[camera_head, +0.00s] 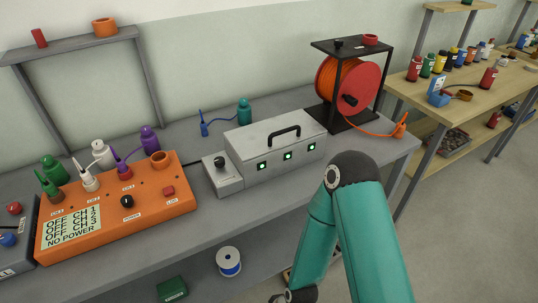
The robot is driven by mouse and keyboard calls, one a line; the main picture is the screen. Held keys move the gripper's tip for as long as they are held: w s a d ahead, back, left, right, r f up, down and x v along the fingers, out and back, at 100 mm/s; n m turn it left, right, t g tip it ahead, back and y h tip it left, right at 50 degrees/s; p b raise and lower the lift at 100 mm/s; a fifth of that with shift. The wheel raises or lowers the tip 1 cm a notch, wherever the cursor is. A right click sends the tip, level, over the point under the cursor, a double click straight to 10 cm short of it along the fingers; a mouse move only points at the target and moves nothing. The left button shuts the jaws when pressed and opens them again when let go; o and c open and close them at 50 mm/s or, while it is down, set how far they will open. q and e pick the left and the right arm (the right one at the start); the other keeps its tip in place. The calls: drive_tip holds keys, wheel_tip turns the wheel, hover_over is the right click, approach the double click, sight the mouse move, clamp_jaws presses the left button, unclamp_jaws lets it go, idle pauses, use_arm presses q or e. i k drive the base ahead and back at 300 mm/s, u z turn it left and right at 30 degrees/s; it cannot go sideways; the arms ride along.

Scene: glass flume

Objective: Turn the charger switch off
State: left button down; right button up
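A grey metal box (275,149) with a black handle and three lit green lamps sits on the grey bench and looks like the charger. A smaller grey box (222,175) is at its left end, with a dark knob or switch (219,161) on top. The knob's setting is too small to read. My teal arm, coming in from the lower right, bends in front of the bench; its far end runs off the bottom edge.
A red-orange reel (347,89) in a black frame stands right. A teal bottle (244,110) is behind the charger. A wooden table (470,95) stands farther right.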

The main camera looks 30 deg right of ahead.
sight(220, 161)
drive_tip(key=u, duration=1.1)
drive_tip(key=k, duration=0.55)
drive_tip(key=z, duration=0.6)
